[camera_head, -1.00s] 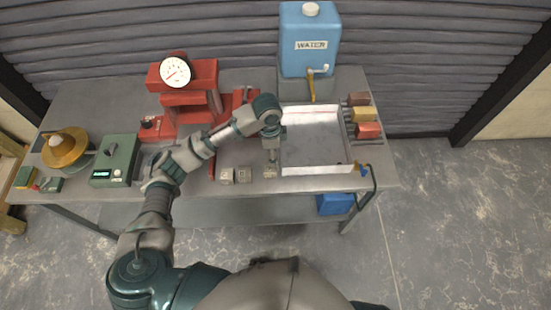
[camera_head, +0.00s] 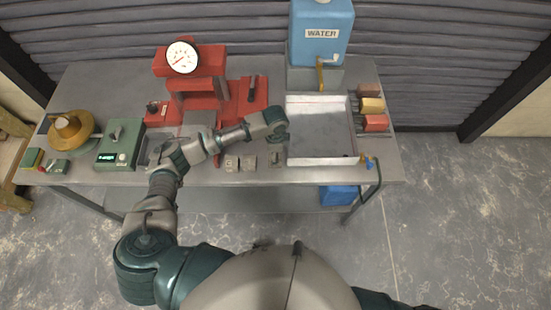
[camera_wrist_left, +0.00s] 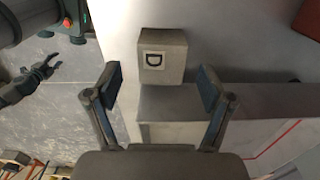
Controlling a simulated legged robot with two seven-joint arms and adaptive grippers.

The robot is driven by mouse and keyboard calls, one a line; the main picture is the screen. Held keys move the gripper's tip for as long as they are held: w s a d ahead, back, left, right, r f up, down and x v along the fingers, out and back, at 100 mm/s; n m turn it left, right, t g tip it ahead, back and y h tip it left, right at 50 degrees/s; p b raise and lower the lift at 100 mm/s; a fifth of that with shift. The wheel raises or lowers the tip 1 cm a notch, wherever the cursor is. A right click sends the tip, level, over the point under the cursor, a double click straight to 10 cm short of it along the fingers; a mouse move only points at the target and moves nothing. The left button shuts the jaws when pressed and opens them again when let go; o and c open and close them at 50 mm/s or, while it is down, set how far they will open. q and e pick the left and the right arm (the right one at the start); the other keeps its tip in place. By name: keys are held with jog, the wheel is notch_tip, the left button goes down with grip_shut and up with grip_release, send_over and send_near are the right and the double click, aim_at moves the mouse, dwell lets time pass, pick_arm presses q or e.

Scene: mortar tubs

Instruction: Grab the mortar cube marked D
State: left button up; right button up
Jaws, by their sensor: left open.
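The grey cube marked D (camera_wrist_left: 165,55) stands on the table; its dark letter on a pale label faces me in the left wrist view. In the head view it appears to be the rightmost of three grey cubes (camera_head: 277,159), beside the tray. My left gripper (camera_wrist_left: 161,88) is open, with one finger to each side below the cube in the left wrist view and nothing held. In the head view this gripper (camera_head: 277,143) is just behind and above that cube. My right gripper (camera_wrist_left: 48,66) appears open and empty over the floor.
The shallow tray (camera_head: 320,161) stands close right of the cube; its wall shows in the left wrist view (camera_wrist_left: 185,100). Two more cubes, one (camera_head: 231,163) and another (camera_head: 249,162), stand to the left. The red press (camera_head: 190,85) and green box (camera_head: 120,145) are further left.

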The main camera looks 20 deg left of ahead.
pick_arm(q)
notch_tip(320, 180, down, 4)
jog(key=shift+w+a, duration=0.1)
jog(key=c, duration=1.5)
jog(key=shift+o, duration=0.2)
jog(key=shift+r, duration=0.1)
